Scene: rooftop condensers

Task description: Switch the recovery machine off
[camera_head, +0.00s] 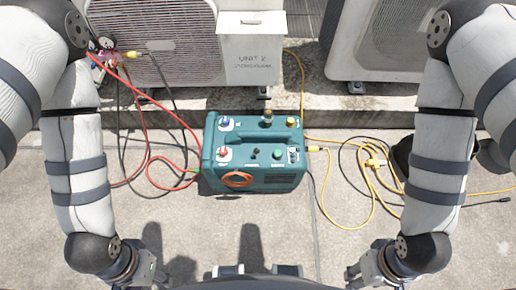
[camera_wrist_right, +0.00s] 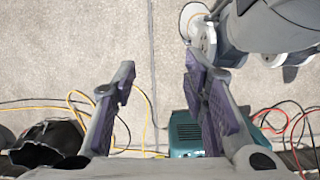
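The recovery machine (camera_head: 270,181) is a teal box with a carry handle, standing on the paving in the middle of the head view. Its top has blue, red and yellow knobs, and small black and green controls. A small switch-like part (camera_head: 293,156) sits near its right front corner; its position is too small to tell. Part of the machine shows low in the right wrist view (camera_wrist_right: 186,135). My right gripper (camera_head: 362,274) is open and empty in the wrist view (camera_wrist_right: 160,92), apart from the machine. My left gripper (camera_head: 152,273) is at the lower left, apart from the machine; its opening is unclear.
Red and black hoses (camera_head: 150,160) run left of the machine, and a yellow hose (camera_head: 352,222) and black cable lie to its right. Condenser units (camera_head: 252,62) stand behind on a concrete ledge. A black object (camera_wrist_right: 48,143) lies beyond the hoses. Paving in front is clear.

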